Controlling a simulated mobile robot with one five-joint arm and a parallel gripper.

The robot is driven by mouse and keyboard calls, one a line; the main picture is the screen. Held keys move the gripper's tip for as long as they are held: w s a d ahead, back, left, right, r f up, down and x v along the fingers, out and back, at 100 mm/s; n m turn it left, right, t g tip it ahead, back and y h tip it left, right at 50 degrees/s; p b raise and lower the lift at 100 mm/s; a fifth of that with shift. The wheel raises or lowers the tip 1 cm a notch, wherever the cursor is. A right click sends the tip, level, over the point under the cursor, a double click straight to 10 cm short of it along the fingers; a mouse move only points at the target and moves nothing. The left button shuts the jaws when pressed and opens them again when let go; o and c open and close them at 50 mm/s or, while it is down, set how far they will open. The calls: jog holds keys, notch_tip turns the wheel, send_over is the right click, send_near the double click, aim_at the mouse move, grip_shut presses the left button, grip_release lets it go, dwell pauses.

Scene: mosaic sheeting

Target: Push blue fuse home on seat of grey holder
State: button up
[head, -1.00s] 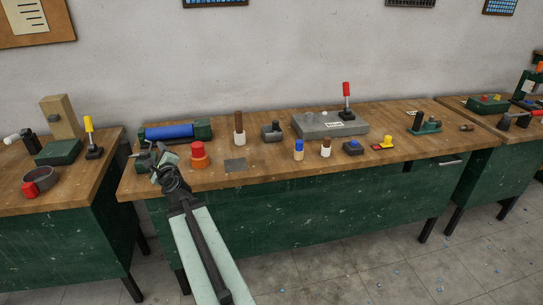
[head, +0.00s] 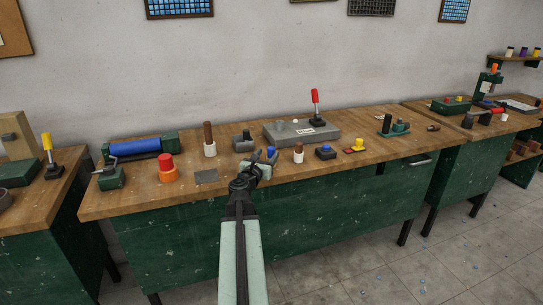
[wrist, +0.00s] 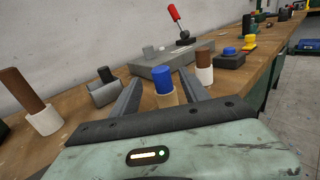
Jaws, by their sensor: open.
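The blue fuse (wrist: 162,79), an upright cylinder with a blue top and tan lower part, stands on the wooden bench. In the wrist view it shows between the fingers of my open gripper (wrist: 158,88); I see no contact. In the head view my gripper (head: 259,166) partly hides the fuse (head: 271,153). A large flat grey box (head: 284,133) with a label and a red-handled lever stands behind; it also shows in the wrist view (wrist: 171,67). A smaller grey block (wrist: 103,95) carries a black cylinder. I cannot tell which grey piece is the holder.
Brown-and-white cylinders (head: 210,149) (head: 298,157) stand on both sides.

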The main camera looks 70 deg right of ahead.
aim_at(270, 151)
jog(key=d, duration=0.5)
jog(key=shift+r, duration=0.1)
grip_shut()
notch_tip(270, 151, up, 10)
jog(key=p, duration=0.9)
jog(key=shift+s+f+p, duration=0.1)
jog(key=shift+f+p, duration=0.15)
jog(key=shift+p, duration=0.1)
jog(key=shift+r, duration=0.25)
jog(key=shift+f, duration=0.1)
